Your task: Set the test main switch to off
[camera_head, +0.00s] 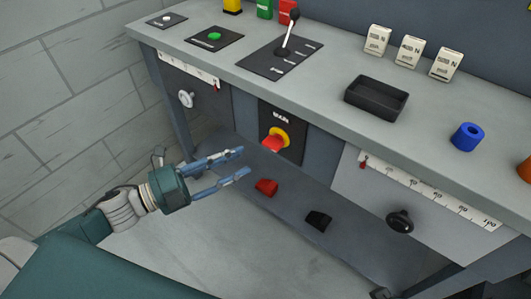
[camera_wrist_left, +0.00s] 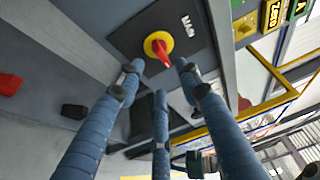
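The main switch is a red handle on a yellow disc (camera_head: 283,135), set on a dark plate marked MAIN on the bench's front panel. In the left wrist view the red handle (camera_wrist_left: 162,53) lies between and beyond my finger tips, pointing down and slightly right. My left gripper (camera_head: 240,162) is to the left of the switch in the head view, its blue fingers spread and empty. The fingers (camera_wrist_left: 158,80) also show spread in the left wrist view, with no clear contact with the handle. My right gripper is not in view.
A red block (camera_head: 266,187) and a black block (camera_head: 318,220) lie below the switch. A black knob (camera_head: 400,221) sits on the front panel right.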

